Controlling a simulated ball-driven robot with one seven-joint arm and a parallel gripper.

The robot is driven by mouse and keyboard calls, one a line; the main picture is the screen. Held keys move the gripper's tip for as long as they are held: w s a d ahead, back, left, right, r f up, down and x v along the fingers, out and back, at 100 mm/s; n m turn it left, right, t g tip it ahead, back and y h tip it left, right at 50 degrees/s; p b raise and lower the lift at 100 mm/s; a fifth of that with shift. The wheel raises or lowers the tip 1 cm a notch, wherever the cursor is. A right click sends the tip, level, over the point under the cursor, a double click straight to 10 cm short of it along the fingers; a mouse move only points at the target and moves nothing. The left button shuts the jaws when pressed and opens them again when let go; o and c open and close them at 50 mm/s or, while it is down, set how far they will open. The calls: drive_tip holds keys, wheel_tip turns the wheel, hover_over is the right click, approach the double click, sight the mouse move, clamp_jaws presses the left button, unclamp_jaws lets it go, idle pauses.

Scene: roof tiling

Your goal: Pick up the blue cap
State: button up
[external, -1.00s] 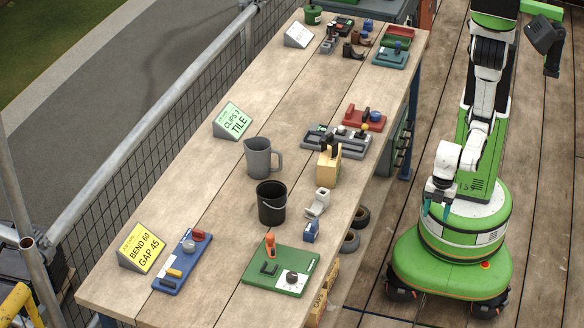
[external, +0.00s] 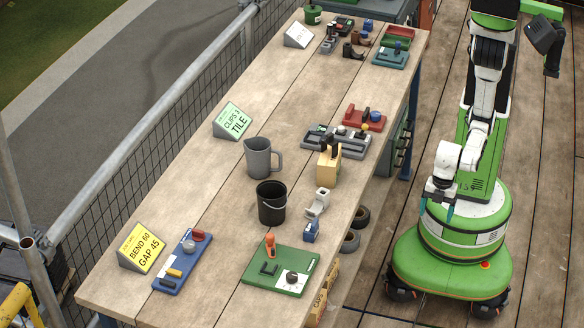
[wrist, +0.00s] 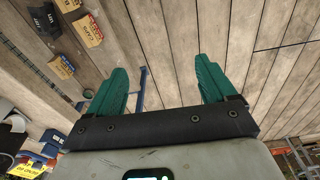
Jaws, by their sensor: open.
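Several small blue pieces on the workbench (external: 225,195) could be the blue cap, and I cannot tell which it is. One blue piece (external: 311,230) stands near the bench's right edge, below a white-grey fitting (external: 318,203). A blue round piece (external: 376,116) sits on a red tray (external: 358,122), and another small blue piece (external: 368,25) is at the far end. My gripper (external: 449,208) hangs beside my base, right of the bench and apart from everything on it. In the wrist view its teal fingers (wrist: 165,78) are spread apart with nothing between them.
A black bucket (external: 271,204), a grey jug (external: 260,158) and a tan block (external: 328,165) stand mid-bench. A green board (external: 281,280) and a blue board (external: 182,262) lie at the near end. Wooden deck (external: 375,290) separates the bench from my base.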

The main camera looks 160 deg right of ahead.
drive_tip(key=w+d+m+y, duration=0.1)
drive_tip(key=w+d+m, duration=0.3)
drive_tip(key=w, duration=0.5)
drive_tip(key=w+d+m, duration=0.4)
drive_tip(key=w, duration=0.5)
wheel_tip(320, 180, up, 10)
drive_tip(key=f+m+g+b, duration=0.1)
drive_tip(key=m+b, duration=0.1)
drive_tip(key=m, duration=0.7)
hover_over(313, 223)
drive_tip(key=shift+d+r+h, duration=0.1)
drive_tip(key=shift+r+h, duration=0.15)
drive_tip(key=shift+h, duration=0.15)
wheel_tip(313, 223, down, 3)
drive_tip(key=shift+f, duration=0.2)
drive_tip(key=shift+s+f+p, duration=0.15)
drive_tip(key=shift+f+p, duration=0.05)
drive_tip(key=shift+f, duration=1.4)
drive_tip(key=shift+s+f+p, duration=0.15)
drive_tip(key=shift+f, duration=1.4)
